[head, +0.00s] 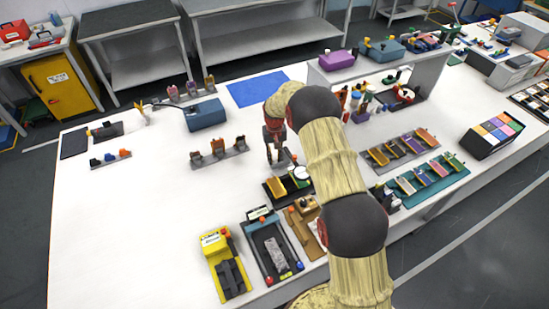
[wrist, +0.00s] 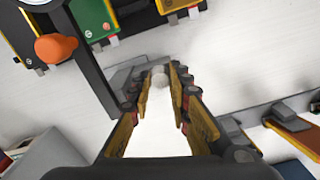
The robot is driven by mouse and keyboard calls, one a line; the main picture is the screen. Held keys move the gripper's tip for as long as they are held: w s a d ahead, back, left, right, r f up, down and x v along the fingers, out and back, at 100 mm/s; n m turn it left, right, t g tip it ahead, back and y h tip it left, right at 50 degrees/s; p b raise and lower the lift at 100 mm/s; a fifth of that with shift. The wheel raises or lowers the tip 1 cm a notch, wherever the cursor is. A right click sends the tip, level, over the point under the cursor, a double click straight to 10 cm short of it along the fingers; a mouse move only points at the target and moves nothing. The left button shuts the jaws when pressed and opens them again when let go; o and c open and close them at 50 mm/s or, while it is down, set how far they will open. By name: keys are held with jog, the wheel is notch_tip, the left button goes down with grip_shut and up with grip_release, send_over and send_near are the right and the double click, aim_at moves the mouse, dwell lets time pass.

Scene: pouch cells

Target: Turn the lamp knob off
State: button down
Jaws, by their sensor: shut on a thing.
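In the wrist view, a small pale grey round knob (wrist: 161,80) sits between the fingertips of my gripper (wrist: 160,75). My gripper is shut on it, with a gap between the fingers farther back. A dark lamp arm (wrist: 92,70) with an orange joint knob (wrist: 55,48) runs along the left of the fingers. In the head view, my gripper (head: 274,160) points down at the white table, just left of a round white lamp head (head: 300,173). The pale knob is hidden there, and I cannot tell whether the lamp is lit.
A black and yellow fixture (head: 275,187) stands just in front of my gripper. A grey rack with several brown clamps (head: 218,152) is to its left. A yellow device (head: 225,262) and a dark tray (head: 262,232) lie nearer. The table's left side has free room.

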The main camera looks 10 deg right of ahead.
aim_at(274, 158)
jog(key=shift+w+r+n, duration=0.1)
jog(key=shift+n, duration=0.5)
jog(key=c, duration=1.7)
grip_release()
jog(key=shift+o, duration=0.3)
jog(key=shift+r, duration=3.95)
